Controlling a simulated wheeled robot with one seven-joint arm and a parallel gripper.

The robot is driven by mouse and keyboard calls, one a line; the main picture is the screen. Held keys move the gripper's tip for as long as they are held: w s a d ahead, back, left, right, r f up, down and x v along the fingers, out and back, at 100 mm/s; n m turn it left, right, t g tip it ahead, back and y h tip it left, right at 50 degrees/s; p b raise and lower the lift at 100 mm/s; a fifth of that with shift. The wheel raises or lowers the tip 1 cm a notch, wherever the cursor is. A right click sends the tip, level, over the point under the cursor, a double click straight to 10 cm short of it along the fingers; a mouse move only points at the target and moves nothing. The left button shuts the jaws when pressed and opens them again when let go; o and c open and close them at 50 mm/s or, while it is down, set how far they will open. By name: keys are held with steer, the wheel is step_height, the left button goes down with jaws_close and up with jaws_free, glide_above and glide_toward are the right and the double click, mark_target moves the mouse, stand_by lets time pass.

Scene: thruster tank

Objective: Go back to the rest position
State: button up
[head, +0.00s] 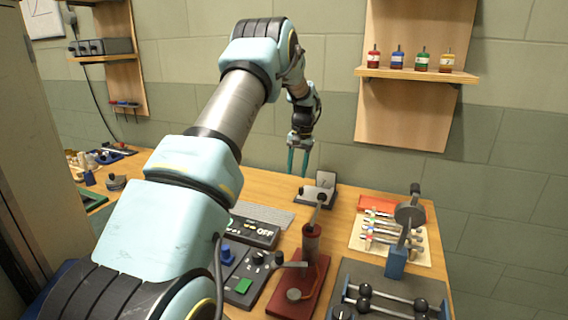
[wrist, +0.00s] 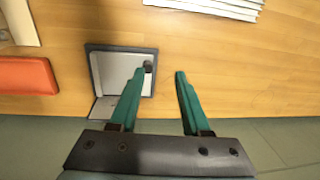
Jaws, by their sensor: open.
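My gripper (head: 299,164) hangs from my arm over the back of the wooden bench, with its fingers pointing down. In the wrist view my gripper (wrist: 158,75) shows two green fingers spread apart with nothing between them. A small grey and white stand (head: 318,192) is on the bench just below and to the right of the fingers. In the wrist view the left finger overlaps part of this stand (wrist: 104,68). I cannot tell from the wrist view how high the fingers are above the bench.
The bench (head: 340,220) holds a red-based lever device (head: 300,275), a control box (head: 240,270), an OFF panel (head: 252,230), a grey keyboard-like slab (head: 262,213) and a dumbbell-like rod set (head: 385,300). A wall shelf (head: 415,75) with small bottles is at the right. The wall is close behind.

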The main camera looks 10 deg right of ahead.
steer(key=s+a+r+n, duration=0.1)
steer(key=s+a+r, duration=0.2)
steer(key=s+a, duration=0.4)
steer(key=s+a+r+n, duration=0.1)
steer(key=s+a+r, duration=0.2)
steer(key=s+a, duration=0.45)
steer(key=s+a+n, duration=0.1)
steer(key=s+a, duration=0.2)
steer(key=s, duration=0.6)
steer(key=s+a+n+t+h, duration=0.1)
steer(key=s+a, duration=0.3)
steer(key=s, duration=0.5)
steer(key=shift+s, duration=0.35)
steer(key=shift+d, duration=0.1)
